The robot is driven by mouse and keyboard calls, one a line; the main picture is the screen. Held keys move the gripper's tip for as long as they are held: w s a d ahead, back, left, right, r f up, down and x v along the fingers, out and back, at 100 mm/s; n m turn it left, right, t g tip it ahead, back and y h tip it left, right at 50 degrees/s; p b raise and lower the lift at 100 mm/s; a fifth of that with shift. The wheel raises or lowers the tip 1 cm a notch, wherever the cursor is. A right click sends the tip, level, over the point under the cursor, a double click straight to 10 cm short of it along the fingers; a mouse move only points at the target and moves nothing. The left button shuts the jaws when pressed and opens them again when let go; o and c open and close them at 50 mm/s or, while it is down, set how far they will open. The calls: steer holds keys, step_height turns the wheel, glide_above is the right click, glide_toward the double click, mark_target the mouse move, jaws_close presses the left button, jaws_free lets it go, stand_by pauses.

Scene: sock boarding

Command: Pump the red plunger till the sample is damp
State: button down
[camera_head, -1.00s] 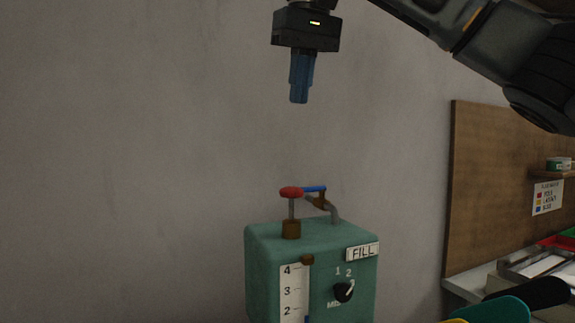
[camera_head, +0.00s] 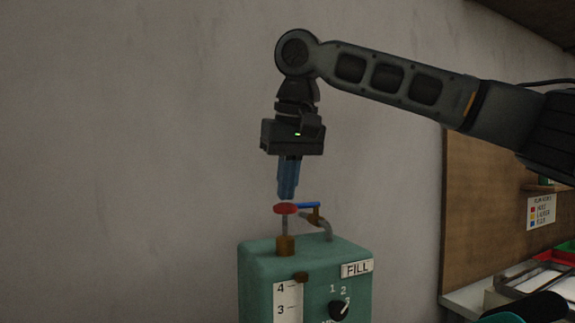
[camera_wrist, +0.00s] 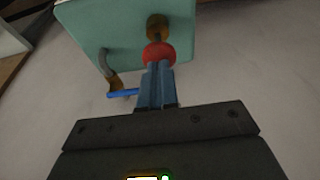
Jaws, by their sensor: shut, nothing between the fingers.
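The red plunger (camera_head: 286,209) is a round red knob on a thin metal rod, standing up from a brass collar on top of a teal machine (camera_head: 256,278). The knob stands clear of the collar. My gripper (camera_head: 287,197) points down with its blue fingers shut and empty, just above the knob. In the wrist view the knob (camera_wrist: 160,54) lies right at the fingertips (camera_wrist: 158,66); I cannot tell whether they touch. The sample is not to be made out in these frames.
A valve with a blue lever (camera_head: 309,205) and a bent grey pipe stands close to the right of the plunger. The machine's front has a FILL label (camera_head: 357,269), a numbered scale (camera_head: 287,300) and a black dial (camera_head: 338,310). A wooden board (camera_head: 480,215) and shelf stand at the right.

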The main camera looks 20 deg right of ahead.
mark_target(287, 204)
steer(key=shift+f, duration=0.2)
steer(key=shift+f+b, duration=0.3)
steer(key=shift+f, duration=1.6)
steer(key=shift+r+p, duration=0.4)
steer(key=shift+p, duration=0.05)
step_height(287, 204, up, 4)
steer(key=p, duration=0.4)
steer(key=v, duration=1)
